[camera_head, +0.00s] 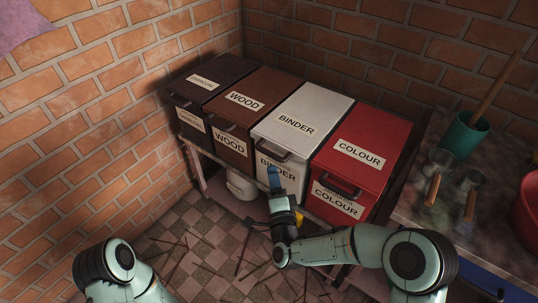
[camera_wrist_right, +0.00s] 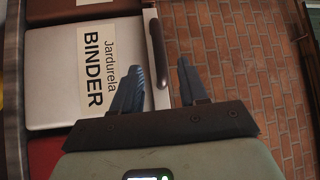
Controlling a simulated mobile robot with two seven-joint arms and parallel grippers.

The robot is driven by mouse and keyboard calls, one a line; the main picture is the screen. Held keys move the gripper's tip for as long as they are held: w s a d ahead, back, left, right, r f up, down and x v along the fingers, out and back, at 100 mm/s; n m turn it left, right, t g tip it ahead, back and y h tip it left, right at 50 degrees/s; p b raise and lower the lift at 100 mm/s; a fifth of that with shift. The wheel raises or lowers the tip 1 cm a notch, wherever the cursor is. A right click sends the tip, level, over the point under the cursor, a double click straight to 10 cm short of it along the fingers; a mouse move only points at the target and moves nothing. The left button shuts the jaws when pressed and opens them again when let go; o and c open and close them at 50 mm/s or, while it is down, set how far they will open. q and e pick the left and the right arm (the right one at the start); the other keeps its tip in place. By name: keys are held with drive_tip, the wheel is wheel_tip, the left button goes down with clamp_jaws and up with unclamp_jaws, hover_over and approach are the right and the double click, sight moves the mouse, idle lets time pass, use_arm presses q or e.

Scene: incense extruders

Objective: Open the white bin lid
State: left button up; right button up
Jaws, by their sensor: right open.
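The white bin (camera_head: 287,177), labelled BINDER, stands between a brown bin and a red bin. Its white lid (camera_head: 318,107) lies shut on top, with a dark handle (camera_head: 273,151) at the front edge. My right gripper (camera_head: 273,172) is in front of the bin, just below the handle in the head view. In the right wrist view my gripper (camera_wrist_right: 159,70) is open, and the dark handle (camera_wrist_right: 156,45) shows between its fingers. I cannot tell whether a finger touches the handle or the bin. My left arm is at the lower left, but its gripper is out of view.
The brown WOOD bin (camera_head: 245,112) and red COLOUR bin (camera_head: 380,142) flank the white bin closely. A dark bin (camera_head: 208,78) stands farthest left. The counter at right holds a green pot (camera_head: 464,137) and glass scoops. Brick walls rise behind and left.

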sight(269, 152)
drive_tip(key=x, duration=0.8)
drive_tip(key=shift+w, duration=0.4)
clamp_jaws()
